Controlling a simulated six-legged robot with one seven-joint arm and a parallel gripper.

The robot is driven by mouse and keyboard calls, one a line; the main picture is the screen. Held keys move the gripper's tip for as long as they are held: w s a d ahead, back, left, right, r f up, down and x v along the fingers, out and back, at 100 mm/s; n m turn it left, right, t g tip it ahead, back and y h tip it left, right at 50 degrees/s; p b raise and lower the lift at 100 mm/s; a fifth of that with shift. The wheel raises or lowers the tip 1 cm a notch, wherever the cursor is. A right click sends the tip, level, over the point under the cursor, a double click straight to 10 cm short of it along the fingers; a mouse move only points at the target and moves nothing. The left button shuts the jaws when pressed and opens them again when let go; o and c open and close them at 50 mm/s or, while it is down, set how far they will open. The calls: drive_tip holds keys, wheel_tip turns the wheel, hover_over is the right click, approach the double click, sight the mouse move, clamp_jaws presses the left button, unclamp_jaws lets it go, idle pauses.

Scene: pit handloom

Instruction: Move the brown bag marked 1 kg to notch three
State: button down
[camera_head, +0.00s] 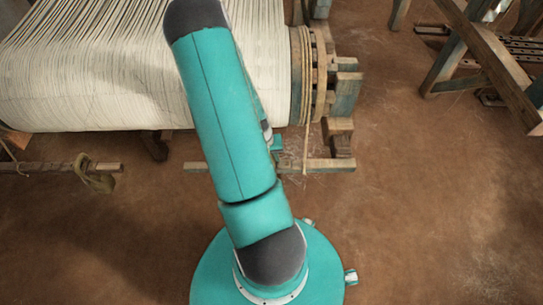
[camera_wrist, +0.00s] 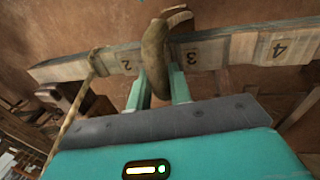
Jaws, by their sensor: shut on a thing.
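In the wrist view my gripper (camera_wrist: 160,84) has its two teal fingers on either side of a limp olive-brown bag (camera_wrist: 154,52) and is shut on it. The bag's upper end folds over to the right above a wooden bar (camera_wrist: 228,50). The bar carries the numbers 2, 3 and 4. In the head view my arm hides most of the gripper.
A cord (camera_wrist: 76,112) hangs from the bar left of the 2. In the head view, the loom's warp roll (camera_head: 120,70) fills the upper left, with wooden end pieces (camera_head: 340,90). An olive cloth-like thing (camera_head: 93,177) hangs on a left bar (camera_head: 45,168). Bare floor (camera_head: 430,190) lies right.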

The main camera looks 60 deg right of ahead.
drive_tip(key=c, duration=1.2)
unclamp_jaws()
drive_tip(key=v, duration=1.3)
drive_tip(key=shift+a+r, duration=0.1)
drive_tip(key=shift+r, duration=0.25)
